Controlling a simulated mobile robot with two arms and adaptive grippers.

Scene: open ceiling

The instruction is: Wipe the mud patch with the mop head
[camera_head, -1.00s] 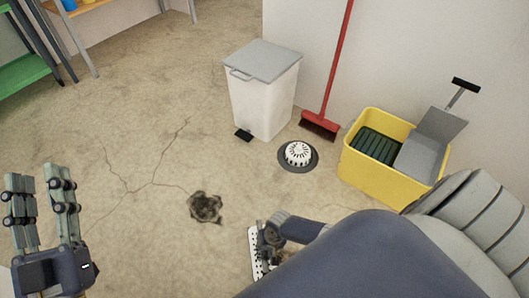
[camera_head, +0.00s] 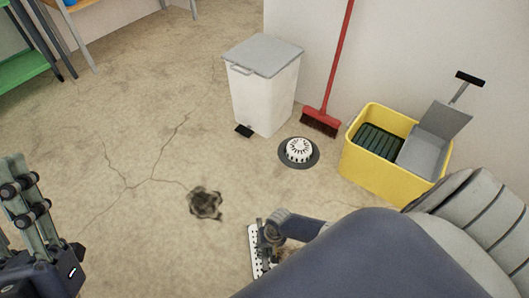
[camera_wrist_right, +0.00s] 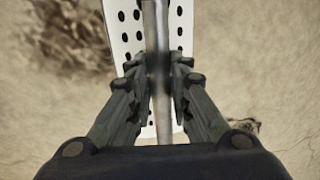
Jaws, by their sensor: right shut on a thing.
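The mud patch (camera_head: 205,202) is a dark brown blotch on the floor in the head view. The mop head (camera_head: 255,252) is a white perforated plate to its lower right, apart from it. My right gripper (camera_head: 268,236) is beside the plate, partly hidden by my arm. In the right wrist view, my right gripper (camera_wrist_right: 158,82) is shut on a grey metal pole (camera_wrist_right: 162,122), with the perforated mop head (camera_wrist_right: 128,28) beyond it. A dark brown stain (camera_wrist_right: 65,35) shows at upper left there. My left gripper (camera_head: 12,225) is empty, partly cut off at the left edge, fingers apart.
A white bin (camera_head: 262,95), a red broom (camera_head: 320,121), a round white-and-black floor fixture (camera_head: 299,151) and a yellow mop bucket (camera_head: 385,178) stand near the wall. Shelving (camera_head: 28,68) is at upper left. The cracked floor around the mud patch is clear.

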